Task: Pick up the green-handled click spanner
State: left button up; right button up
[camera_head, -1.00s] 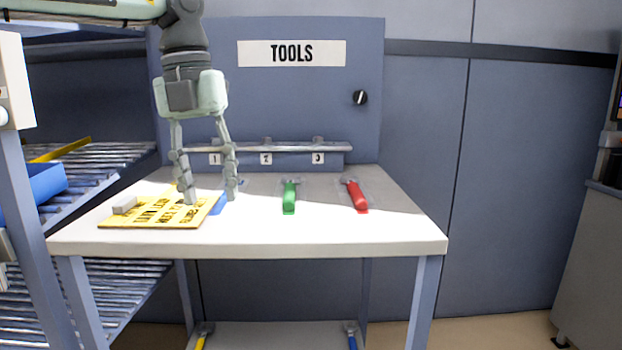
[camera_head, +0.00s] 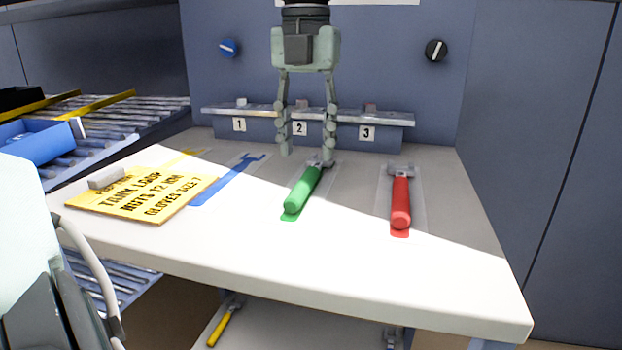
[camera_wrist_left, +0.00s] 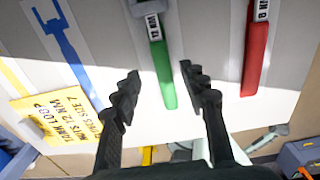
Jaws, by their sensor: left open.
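The green-handled click spanner (camera_head: 304,190) lies on the table with its handle toward the near edge and its grey head toward the back. My left gripper (camera_head: 307,155) is open and points down over the head end of it, fingers apart. In the left wrist view, the green handle (camera_wrist_left: 163,73) shows between and beyond the two open fingertips (camera_wrist_left: 160,72), with a white label near its head. No contact between the fingers and the spanner can be made out. My right gripper is not in view.
A red-handled spanner (camera_head: 401,203) lies to the right. A numbered rack (camera_head: 350,131) stands behind. The table's front strip is clear.

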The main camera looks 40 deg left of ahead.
aim_at(308, 173)
pick_arm(q)
notch_tip(308, 173, down, 5)
jog(key=shift+d+r, duration=0.1)
jog(key=shift+r, duration=0.1)
grip_shut()
